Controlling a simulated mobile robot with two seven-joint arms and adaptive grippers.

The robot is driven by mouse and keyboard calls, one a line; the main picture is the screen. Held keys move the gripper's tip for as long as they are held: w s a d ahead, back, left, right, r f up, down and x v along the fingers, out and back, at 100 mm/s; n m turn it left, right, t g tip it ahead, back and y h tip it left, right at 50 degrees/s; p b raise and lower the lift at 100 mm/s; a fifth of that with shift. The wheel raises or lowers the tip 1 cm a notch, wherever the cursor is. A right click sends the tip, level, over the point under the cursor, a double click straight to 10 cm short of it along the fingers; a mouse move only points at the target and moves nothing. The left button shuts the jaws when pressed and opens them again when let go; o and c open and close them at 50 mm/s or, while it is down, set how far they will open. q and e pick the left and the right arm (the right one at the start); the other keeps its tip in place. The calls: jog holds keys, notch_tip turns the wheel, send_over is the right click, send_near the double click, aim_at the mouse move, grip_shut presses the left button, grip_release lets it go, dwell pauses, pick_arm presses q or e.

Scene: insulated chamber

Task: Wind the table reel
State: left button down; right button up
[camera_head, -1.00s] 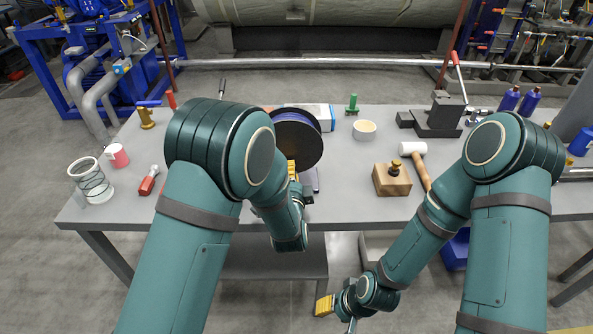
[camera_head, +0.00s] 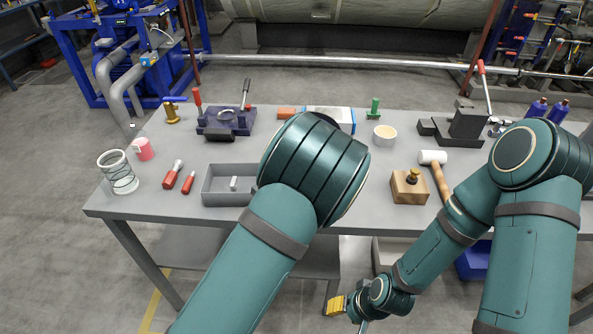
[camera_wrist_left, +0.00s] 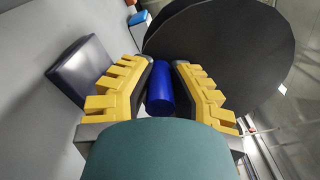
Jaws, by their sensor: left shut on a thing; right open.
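The table reel shows in the left wrist view as a large dark round flange (camera_wrist_left: 225,45). In the head view my left arm hides nearly all of it. My left gripper (camera_wrist_left: 163,72) has its yellow-padded fingers on both sides of a blue cylindrical handle (camera_wrist_left: 160,92), shut on it, right beside the flange. How the handle joins the reel is hidden. In the head view the left gripper is hidden behind its own arm. My right gripper (camera_head: 336,306) is open and empty, low in front of the table's front edge.
The grey table (camera_head: 150,205) carries a grey tray (camera_head: 225,192), red-handled tools (camera_head: 180,178), a wooden block (camera_head: 408,188), a white-headed mallet (camera_head: 436,168), a cream bowl (camera_head: 384,135) and a dark vise (camera_head: 458,128). Bare tabletop shows at the front left.

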pick_arm(q)
jog(key=shift+r, duration=0.1)
dwell(0.3)
jog(key=c, duration=0.8)
grip_release()
jog(key=shift+c, duration=0.2)
jog(key=s, duration=1.2)
jog(key=s+a+f+n+g+y, duration=0.1)
jog(key=a+f+n+g, duration=0.1)
jog(key=f+n+g, duration=0.3)
jog(key=s+a+f+n+g, duration=0.1)
jog(key=a+f+n, duration=0.2)
jog(key=f, duration=0.3)
jog(key=s+f+n+g+h, duration=0.5)
jog(key=s+f+n+g, duration=0.4)
jog(key=s+n, duration=0.5)
jog(key=n+g, duration=0.1)
jog(key=n, duration=0.2)
jog(key=shift+a+f, duration=0.15)
jog(key=shift+a, duration=0.05)
